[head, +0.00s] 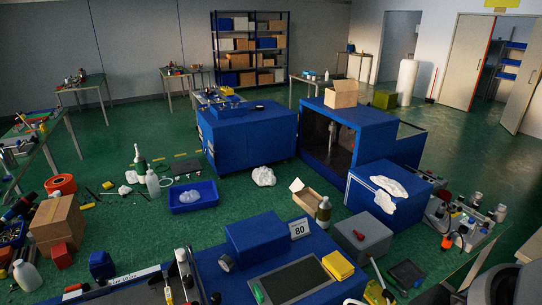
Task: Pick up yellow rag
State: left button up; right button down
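A yellow folded cloth-like piece (338,265), which looks like the yellow rag, lies on the blue bench top (318,243) at the lower middle right. It sits at the right corner of a dark grey panel (292,281) and appears uncovered. No gripper can be made out in the head view, and nothing is touching the rag.
A blue box (262,238) and an "80" sign (299,229) stand behind the rag. A dark square item (407,274) lies to the right. A green object (258,295) lies on the panel's left.

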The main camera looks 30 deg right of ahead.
aim_at(334, 262)
jog(key=z, duration=1.55)
jog(key=u, duration=1.85)
jog(key=z, duration=1.85)
